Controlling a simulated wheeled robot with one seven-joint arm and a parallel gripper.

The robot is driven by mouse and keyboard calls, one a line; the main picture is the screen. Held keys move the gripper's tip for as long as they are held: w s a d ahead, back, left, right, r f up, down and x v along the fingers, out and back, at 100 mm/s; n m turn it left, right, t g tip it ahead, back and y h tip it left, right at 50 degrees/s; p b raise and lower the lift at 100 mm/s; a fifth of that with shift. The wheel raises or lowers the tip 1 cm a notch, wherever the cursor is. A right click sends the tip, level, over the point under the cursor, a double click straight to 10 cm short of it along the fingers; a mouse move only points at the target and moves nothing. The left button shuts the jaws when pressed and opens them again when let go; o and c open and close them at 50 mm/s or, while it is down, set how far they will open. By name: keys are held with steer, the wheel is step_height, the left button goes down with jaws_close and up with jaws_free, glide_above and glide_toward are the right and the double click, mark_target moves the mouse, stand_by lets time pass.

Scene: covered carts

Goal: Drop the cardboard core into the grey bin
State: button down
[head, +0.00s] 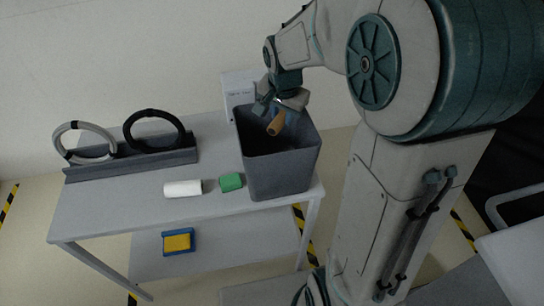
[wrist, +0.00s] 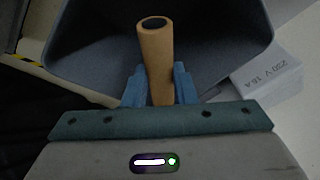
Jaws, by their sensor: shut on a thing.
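The cardboard core (head: 276,124) is a short brown tube. My gripper (head: 278,106) is shut on it and holds it tilted over the open mouth of the grey bin. In the wrist view the core (wrist: 156,60) stands between the two blue fingers of my gripper (wrist: 159,86), its dark hollow end facing the camera. The grey bin (head: 280,176) stands upright at the right end of the table. Its inside fills the back of the wrist view (wrist: 90,50). The bin's floor is hidden in the head view.
On the grey table (head: 115,205) lie a white roll (head: 182,188) and a green block (head: 231,182) left of the bin. Two coils, one pale (head: 85,156) and one black (head: 153,143), stand in a rack. A white box (head: 238,90) is behind the bin. A blue-and-yellow item (head: 178,242) lies on the lower shelf.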

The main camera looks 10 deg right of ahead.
steer(key=c, duration=1.1)
jaws_free()
steer(key=b+v, duration=0.1)
steer(key=v, duration=1.2)
steer(key=shift+s+r, duration=0.15)
steer(key=shift+r, duration=0.15)
steer(key=s+f+n, duration=0.4)
steer(key=s+f, duration=0.1)
steer(key=s, duration=0.3)
steer(key=s+f+n, duration=0.4)
steer(key=s+f, duration=0.2)
steer(key=s, duration=0.3)
steer(key=shift+d+y, duration=0.3)
steer(key=shift+d, duration=0.15)
